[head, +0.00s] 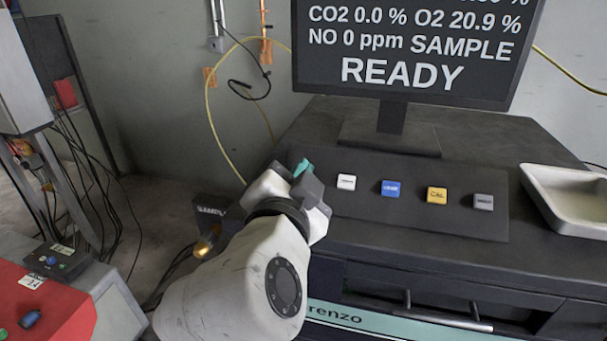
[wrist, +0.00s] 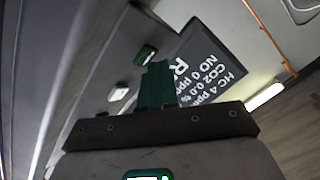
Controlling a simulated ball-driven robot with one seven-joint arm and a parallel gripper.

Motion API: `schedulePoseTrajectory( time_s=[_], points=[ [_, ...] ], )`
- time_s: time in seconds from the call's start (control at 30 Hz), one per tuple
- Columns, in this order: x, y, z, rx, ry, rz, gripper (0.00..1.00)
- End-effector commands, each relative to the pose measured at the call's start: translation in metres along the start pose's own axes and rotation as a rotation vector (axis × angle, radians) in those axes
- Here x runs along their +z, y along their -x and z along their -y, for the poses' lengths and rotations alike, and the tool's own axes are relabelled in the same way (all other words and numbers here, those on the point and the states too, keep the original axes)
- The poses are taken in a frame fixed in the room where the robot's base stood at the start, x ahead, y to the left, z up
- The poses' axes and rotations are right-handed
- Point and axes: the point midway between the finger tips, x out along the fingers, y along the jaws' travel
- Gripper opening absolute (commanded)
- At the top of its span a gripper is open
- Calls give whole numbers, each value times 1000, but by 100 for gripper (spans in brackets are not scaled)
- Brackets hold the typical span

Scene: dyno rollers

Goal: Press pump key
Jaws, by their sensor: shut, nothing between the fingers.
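A row of keys sits on the dark panel (head: 415,222) below the monitor: a white key (head: 346,182), a blue key (head: 391,188), a yellow key (head: 437,194) marked CAL and a grey key (head: 483,202). The small labels on the white, blue and grey keys are too blurred to tell which is the pump key.
The monitor (head: 405,50) reads READY and stands behind the keys. A white tray (head: 570,198) lies right of the panel. A drawer handle (head: 445,317) sticks out below. Cables and a red machine (head: 45,300) are at the left.

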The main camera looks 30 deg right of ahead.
Motion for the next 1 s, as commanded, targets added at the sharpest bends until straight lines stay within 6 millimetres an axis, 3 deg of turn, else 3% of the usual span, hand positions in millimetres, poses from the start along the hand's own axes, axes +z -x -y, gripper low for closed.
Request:
schedulePoseTrajectory(
  time_s=[0.53, 1.0],
  points=[
    [-6, 7, 6, -2, -1, 0, 0],
    [-27, 36, 28, -3, -1, 0, 0]
  ],
)
